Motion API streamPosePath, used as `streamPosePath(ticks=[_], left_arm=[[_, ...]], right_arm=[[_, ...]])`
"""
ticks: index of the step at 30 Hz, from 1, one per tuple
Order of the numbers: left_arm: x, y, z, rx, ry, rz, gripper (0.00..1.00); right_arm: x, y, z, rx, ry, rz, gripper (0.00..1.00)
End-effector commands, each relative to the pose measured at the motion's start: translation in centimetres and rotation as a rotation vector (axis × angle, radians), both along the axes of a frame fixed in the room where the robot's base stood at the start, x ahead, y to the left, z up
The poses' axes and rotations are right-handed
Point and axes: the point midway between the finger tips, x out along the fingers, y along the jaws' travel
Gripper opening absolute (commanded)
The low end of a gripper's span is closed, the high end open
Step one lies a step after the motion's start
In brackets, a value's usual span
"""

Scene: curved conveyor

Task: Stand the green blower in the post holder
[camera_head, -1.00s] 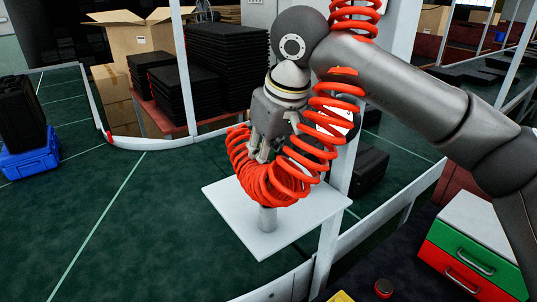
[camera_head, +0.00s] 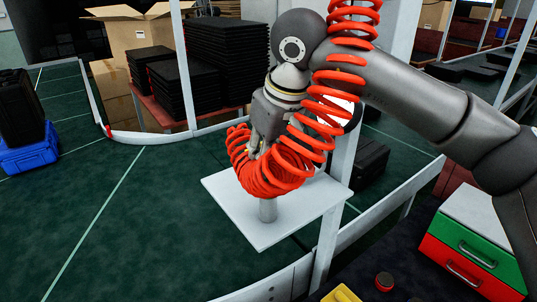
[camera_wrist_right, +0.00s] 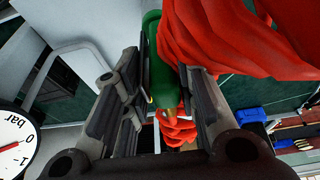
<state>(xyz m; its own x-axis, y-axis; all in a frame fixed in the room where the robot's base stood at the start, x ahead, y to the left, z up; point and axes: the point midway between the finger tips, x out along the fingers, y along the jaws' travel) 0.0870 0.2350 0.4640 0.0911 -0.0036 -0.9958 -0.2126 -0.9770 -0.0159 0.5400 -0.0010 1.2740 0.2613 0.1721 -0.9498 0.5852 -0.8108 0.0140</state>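The green blower (camera_wrist_right: 162,62) shows in the right wrist view between the two fingers of my right gripper (camera_wrist_right: 167,95), with a finger close against each side. Its orange-brown part lies toward the lower end. In the head view my right gripper (camera_head: 257,143) points down above the post holder, a grey upright post (camera_head: 267,211) on a white plate (camera_head: 262,238). The coiled red hose (camera_head: 270,178) bunches around the fingers and above the post, hiding most of the blower and the post's top. My left gripper is out of view.
A white upright pole (camera_head: 334,215) stands right of the plate, beside a white rail. A green-and-red drawer box (camera_head: 470,250) is at lower right. The green conveyor (camera_head: 150,220) is clear left of the plate. A blue crate (camera_head: 28,152) stands far left.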

Motion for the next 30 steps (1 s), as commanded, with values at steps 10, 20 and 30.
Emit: streamPosePath(ticks=[10, 20, 30], left_arm=[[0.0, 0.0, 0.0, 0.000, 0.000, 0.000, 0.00], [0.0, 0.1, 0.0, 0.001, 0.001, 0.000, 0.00], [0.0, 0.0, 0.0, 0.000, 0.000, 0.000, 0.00]], right_arm=[[0.0, 0.0, 0.1, 0.001, -0.001, 0.000, 0.52], [-0.3, -0.2, 1.5, 0.002, -0.004, -0.001, 0.52], [-2.2, -1.4, 8.2, 0.002, -0.004, -0.001, 0.52]])
